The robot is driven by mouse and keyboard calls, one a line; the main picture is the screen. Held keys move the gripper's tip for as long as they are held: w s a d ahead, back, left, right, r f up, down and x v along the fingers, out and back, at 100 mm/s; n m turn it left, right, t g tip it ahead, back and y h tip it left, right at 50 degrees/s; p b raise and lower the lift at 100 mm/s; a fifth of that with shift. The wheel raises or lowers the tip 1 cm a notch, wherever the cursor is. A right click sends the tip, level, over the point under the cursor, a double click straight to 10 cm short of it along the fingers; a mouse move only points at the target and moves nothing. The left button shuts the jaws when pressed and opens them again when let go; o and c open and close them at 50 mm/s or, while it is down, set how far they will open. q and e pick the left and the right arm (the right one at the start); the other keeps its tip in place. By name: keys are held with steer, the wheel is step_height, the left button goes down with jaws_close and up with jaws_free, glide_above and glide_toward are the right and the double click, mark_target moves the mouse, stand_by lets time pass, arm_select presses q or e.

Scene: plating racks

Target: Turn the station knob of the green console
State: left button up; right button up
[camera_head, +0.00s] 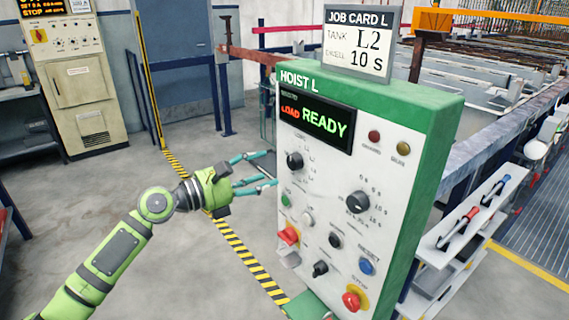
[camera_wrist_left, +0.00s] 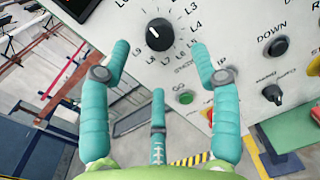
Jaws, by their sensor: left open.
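The green console (camera_head: 436,140), headed HOIST L, stands centre-right with a pale front panel. Its station knob (camera_head: 294,160) is a black dial at the panel's upper left, below the display. In the left wrist view the station knob (camera_wrist_left: 159,34) is ringed by L-numbered labels; its white mark lies on its left side. My left gripper (camera_head: 268,169) is open and empty, just left of the panel, fingers towards the knob. In the wrist view the left gripper's teal fingers (camera_wrist_left: 160,62) spread either side below the knob, with no visible contact. My right gripper is out of view.
A job card (camera_head: 357,45) on top reads TANK L2, DWELL 10 S. The display (camera_head: 316,120) reads LOAD READY. Another dial (camera_head: 357,202), a red stop button (camera_head: 352,300) and a green button (camera_wrist_left: 186,97) share the panel. Open floor lies left.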

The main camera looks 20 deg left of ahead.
mark_target(291, 163)
arm_select(q)
steer(key=p+x, duration=0.2)
steer(key=x, duration=0.4)
steer(key=shift+w, duration=0.1)
steer(key=shift+w+d, duration=0.2)
steer(key=shift+w, duration=0.05)
steer(key=shift+f, duration=0.1)
steer(key=c, duration=1.1)
